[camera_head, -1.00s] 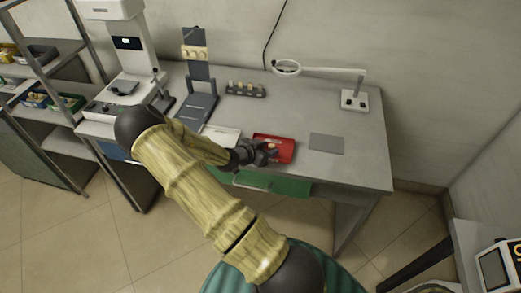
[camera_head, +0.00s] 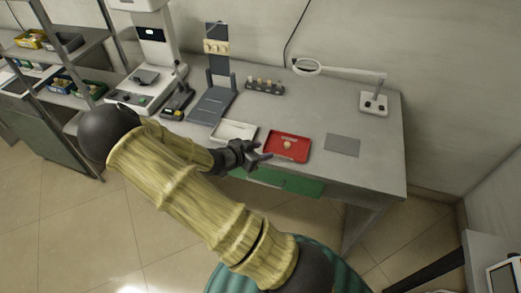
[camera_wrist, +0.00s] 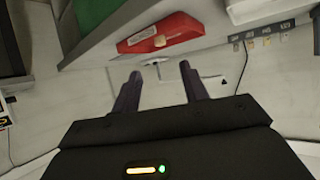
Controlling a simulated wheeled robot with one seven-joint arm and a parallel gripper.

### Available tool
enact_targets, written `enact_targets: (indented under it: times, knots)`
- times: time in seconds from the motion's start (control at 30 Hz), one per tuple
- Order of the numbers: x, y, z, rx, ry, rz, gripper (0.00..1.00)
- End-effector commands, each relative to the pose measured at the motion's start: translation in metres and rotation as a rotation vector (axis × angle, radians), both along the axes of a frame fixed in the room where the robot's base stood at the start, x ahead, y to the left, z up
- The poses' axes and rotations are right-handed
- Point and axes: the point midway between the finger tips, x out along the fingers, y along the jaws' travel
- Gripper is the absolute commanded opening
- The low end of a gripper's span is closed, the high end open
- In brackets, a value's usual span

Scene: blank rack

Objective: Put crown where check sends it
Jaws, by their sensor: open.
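The crown (camera_head: 288,145), a small pale piece, lies in the red tray (camera_head: 300,156) near the front edge of the desk. In the wrist view the red tray (camera_wrist: 190,24) is above the fingers, with a small pale piece at its near side that may be the crown (camera_wrist: 159,41). My gripper (camera_head: 260,162) is open and empty, just left of the red tray and near the desk's front edge. Its two fingers (camera_wrist: 160,70) show apart in the wrist view. I cannot tell which device is the check.
A white tray (camera_head: 235,137) lies left of the red one and a grey mat (camera_head: 342,146) right. Behind stand a dark stand (camera_head: 212,103), a rack of small pieces (camera_head: 264,89), a ring lamp (camera_head: 373,103) and a white machine (camera_head: 153,52). Shelves with bins (camera_head: 62,84) are left.

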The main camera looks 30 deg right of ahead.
Motion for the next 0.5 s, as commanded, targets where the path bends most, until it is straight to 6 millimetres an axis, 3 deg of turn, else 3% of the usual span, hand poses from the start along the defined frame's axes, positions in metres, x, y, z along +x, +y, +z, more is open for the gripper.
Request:
enact_targets:
  times: [0.5]
  knots:
    - [0.0010, 0.0028, -0.0020, 0.032, 0.012, 0.017, 0.44]
